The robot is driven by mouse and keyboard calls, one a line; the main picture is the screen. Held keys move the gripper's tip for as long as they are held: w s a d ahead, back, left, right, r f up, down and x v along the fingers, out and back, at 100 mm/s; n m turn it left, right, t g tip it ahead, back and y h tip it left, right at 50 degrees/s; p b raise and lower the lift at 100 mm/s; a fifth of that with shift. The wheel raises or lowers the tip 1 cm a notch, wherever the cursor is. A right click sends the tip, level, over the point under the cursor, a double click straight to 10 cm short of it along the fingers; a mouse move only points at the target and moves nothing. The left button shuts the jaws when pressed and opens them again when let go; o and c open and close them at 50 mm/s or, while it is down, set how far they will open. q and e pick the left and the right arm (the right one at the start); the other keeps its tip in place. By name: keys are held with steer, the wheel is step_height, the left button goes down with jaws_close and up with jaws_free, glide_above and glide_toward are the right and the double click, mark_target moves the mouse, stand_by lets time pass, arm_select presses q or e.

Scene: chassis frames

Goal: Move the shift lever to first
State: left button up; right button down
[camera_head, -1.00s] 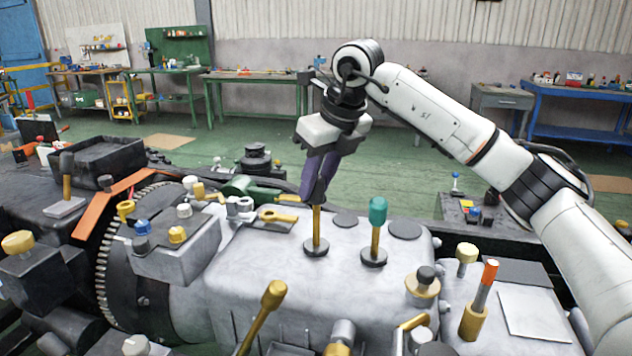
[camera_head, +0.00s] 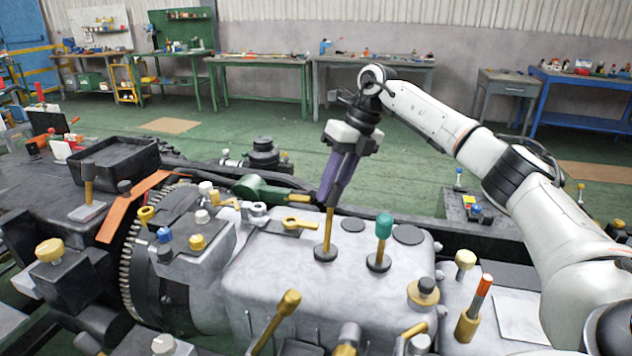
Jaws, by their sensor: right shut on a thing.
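The lever (camera_head: 328,232) is a brass-coloured shaft rising from a round black base on top of the grey gearbox housing (camera_head: 280,285). It leans very slightly to the right. My right gripper (camera_head: 329,196), with dark purple fingers, comes down from above and is shut on the lever's upper end, hiding its top. A second lever with a green knob (camera_head: 384,226) stands on its own black base just to the right, apart from the gripper. My left gripper does not show.
A green-handled part (camera_head: 262,190) and a brass handle (camera_head: 298,223) lie left of the held lever. A brass lever (camera_head: 275,322) slants up in front, and an orange-tipped lever (camera_head: 475,308) stands at the right.

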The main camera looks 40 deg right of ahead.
steer(key=c, duration=1.5)
jaws_free()
steer(key=shift+d+f, duration=0.1)
steer(key=shift+d, duration=0.05)
steer(key=shift+o, duration=0.2)
steer(key=v, duration=1)
steer(key=shift+r+p, duration=0.2)
steer(key=shift+p, duration=0.1)
